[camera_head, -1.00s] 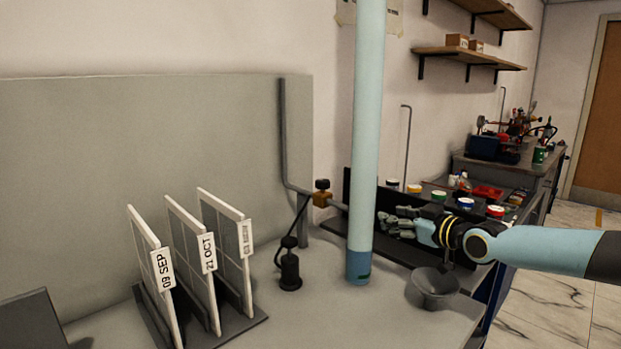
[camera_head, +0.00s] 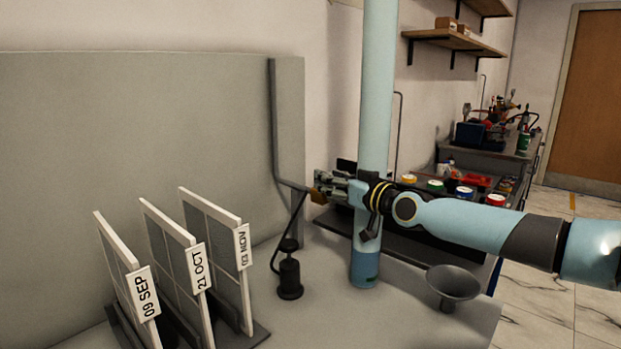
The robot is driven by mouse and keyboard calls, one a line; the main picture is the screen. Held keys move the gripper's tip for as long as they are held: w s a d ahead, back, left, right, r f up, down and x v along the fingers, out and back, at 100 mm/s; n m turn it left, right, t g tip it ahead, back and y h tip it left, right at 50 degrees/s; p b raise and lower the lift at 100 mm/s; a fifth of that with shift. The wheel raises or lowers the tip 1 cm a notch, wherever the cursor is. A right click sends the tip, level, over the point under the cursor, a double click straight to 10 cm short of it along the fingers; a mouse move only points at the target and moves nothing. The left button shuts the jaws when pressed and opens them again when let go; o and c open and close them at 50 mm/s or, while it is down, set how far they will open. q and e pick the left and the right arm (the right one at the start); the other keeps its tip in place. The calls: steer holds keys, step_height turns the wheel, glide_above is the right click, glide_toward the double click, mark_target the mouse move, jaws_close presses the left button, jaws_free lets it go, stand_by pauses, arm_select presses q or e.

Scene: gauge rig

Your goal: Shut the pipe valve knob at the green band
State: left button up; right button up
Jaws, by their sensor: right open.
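The pipe valve is a small brass-coloured body (camera_head: 317,197) on a thin grey pipe (camera_head: 275,130) that runs down the edge of the grey back panel. My right gripper (camera_head: 321,181) comes in from the right, with its fingers at the valve, pointing left. Its jaws are open. The valve's dark knob is hidden behind or between the fingers; I cannot tell whether they touch it. A small black device (camera_head: 289,272) stands on the bench below, joined to the valve by a thin dark line. I cannot make out a gauge face or green band. My left gripper is not in view.
Several white-framed panels with date labels (camera_head: 197,268) stand in a dark rack at the front left. A grey funnel-like bowl (camera_head: 453,284) stands at the bench's right edge. Coloured jars (camera_head: 435,185) line the back right.

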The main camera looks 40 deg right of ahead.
steer(key=w, duration=0.1)
steer(key=w+b, duration=0.2)
steer(key=w, duration=0.1)
steer(key=shift+d+f, duration=0.15)
steer(key=shift+f, duration=0.2)
steer(key=w, duration=0.1)
steer(key=w+b, duration=0.1)
steer(key=shift+w+d+r, duration=0.1)
steer(key=shift+w+r, duration=0.05)
steer(key=shift+w, duration=0.15)
steer(key=shift+w+r, duration=0.1)
steer(key=shift+w, duration=0.15)
steer(key=c, duration=0.4)
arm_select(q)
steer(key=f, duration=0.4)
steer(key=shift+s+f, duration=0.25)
arm_select(e)
jaws_close()
